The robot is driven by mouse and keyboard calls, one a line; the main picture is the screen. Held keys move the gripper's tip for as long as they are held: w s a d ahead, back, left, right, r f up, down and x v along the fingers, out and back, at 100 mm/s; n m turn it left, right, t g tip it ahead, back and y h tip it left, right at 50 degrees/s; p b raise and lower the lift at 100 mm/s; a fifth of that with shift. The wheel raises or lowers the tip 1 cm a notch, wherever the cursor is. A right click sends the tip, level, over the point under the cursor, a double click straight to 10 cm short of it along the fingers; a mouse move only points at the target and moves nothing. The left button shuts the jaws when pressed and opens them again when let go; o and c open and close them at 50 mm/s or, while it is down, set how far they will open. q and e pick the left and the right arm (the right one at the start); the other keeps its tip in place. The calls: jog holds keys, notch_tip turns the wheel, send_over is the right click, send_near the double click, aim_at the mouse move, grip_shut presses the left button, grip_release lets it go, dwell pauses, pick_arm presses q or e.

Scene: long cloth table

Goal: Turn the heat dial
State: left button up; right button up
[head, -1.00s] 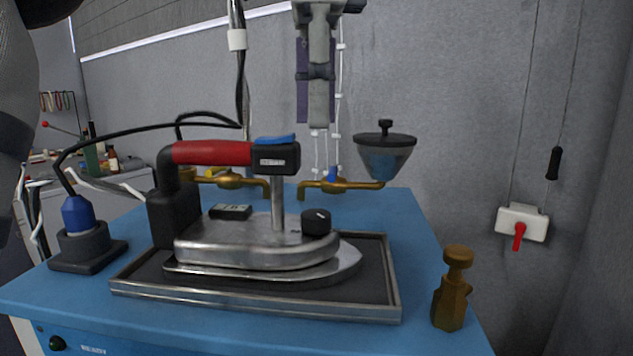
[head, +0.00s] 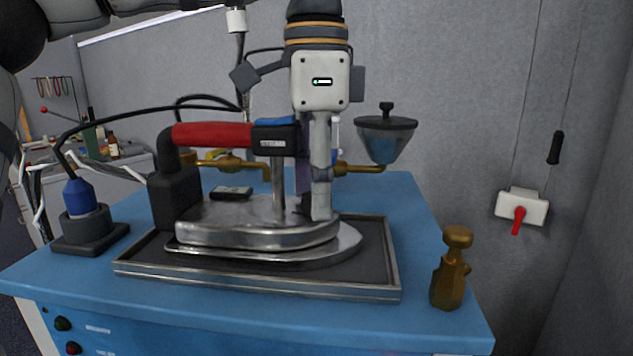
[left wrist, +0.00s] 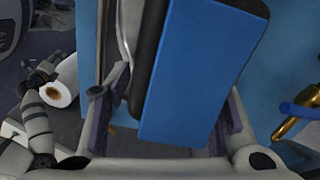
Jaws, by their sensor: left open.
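The iron (head: 255,236) stands on a dark tray (head: 258,284), with a red handle (head: 212,134) and a blue piece at the handle's front end. The heat dial (head: 303,206), a black knob on top of the iron, is mostly hidden behind my left gripper's fingers. My left gripper (head: 313,208) is open and points down at the dial, just in front of the handle's end. I cannot tell whether the fingers touch the dial. In the left wrist view, a large blue block (left wrist: 200,70) fills the space between the fingers and hides the dial.
A funnel-like metal cup (head: 385,138) and brass taps (head: 358,169) stand behind the iron. A brass fitting (head: 451,275) stands at the table's right front. A blue plug (head: 80,197) sits at the left with a black cable.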

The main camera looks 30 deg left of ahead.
pick_arm(q)
grip_shut()
jog(key=shift+m, duration=3)
grip_release()
